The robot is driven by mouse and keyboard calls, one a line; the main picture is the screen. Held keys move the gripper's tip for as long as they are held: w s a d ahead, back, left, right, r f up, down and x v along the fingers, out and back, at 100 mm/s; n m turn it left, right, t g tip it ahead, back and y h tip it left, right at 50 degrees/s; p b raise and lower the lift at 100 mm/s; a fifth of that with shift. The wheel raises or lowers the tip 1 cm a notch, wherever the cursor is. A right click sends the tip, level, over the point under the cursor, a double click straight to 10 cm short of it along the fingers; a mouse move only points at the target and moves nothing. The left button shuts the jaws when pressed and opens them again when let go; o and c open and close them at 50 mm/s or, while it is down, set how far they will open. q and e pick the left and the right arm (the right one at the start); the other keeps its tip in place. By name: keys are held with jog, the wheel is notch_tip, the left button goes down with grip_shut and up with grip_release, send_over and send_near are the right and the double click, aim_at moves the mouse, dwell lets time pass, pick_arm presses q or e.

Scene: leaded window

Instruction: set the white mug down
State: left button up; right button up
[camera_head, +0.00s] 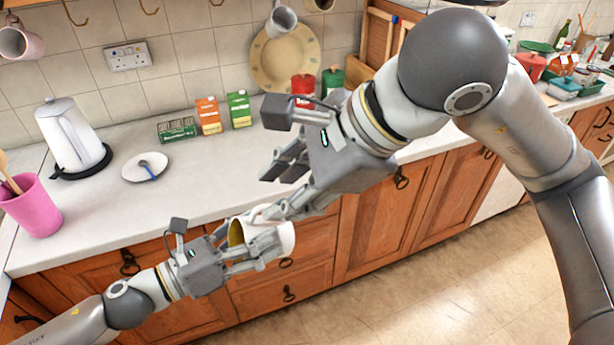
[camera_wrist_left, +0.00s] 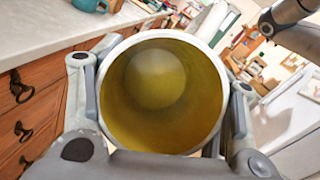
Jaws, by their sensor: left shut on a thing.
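The white mug (camera_head: 285,237) has a yellow inside. My left gripper (camera_head: 258,245) is shut on it, with a finger on either side, in front of the cabinet drawers and below the worktop edge. The mug lies tipped on its side with its mouth toward the gripper's palm. In the left wrist view the mug's mouth (camera_wrist_left: 160,95) fills the middle and looks empty. My right gripper (camera_head: 288,188) is just above the mug with its fingers spread. Its lower finger overlaps the mug's upper side in the head view; I cannot tell whether they touch.
The pale worktop (camera_head: 215,185) has a clear front stretch. On it are a white kettle (camera_head: 70,135), a plate with a blue-handled utensil (camera_head: 146,167), a pink utensil pot (camera_head: 32,207), cartons (camera_head: 208,115) and red and green canisters (camera_head: 303,90). Mugs hang on wall hooks.

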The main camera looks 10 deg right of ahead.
aim_at(266, 205)
jog(key=w+a+f, duration=0.1)
jog(key=w+f, duration=0.1)
jog(key=f, duration=0.1)
jog(key=w+f+t, duration=0.1)
jog(key=w+f, duration=0.1)
jog(key=w+a+f+t+h, duration=0.1)
jog(key=w+f, duration=0.1)
jog(key=f, duration=0.1)
jog(key=shift+a+f, duration=0.3)
jog(key=shift+a, duration=0.05)
jog(key=shift+c, duration=0.4)
grip_shut()
pick_arm(q)
jog(key=o, duration=1.5)
pick_arm(e)
jog(key=shift+r, duration=0.1)
pick_arm(q)
jog(key=shift+o, duration=0.2)
pick_arm(e)
jog(key=shift+w, duration=0.1)
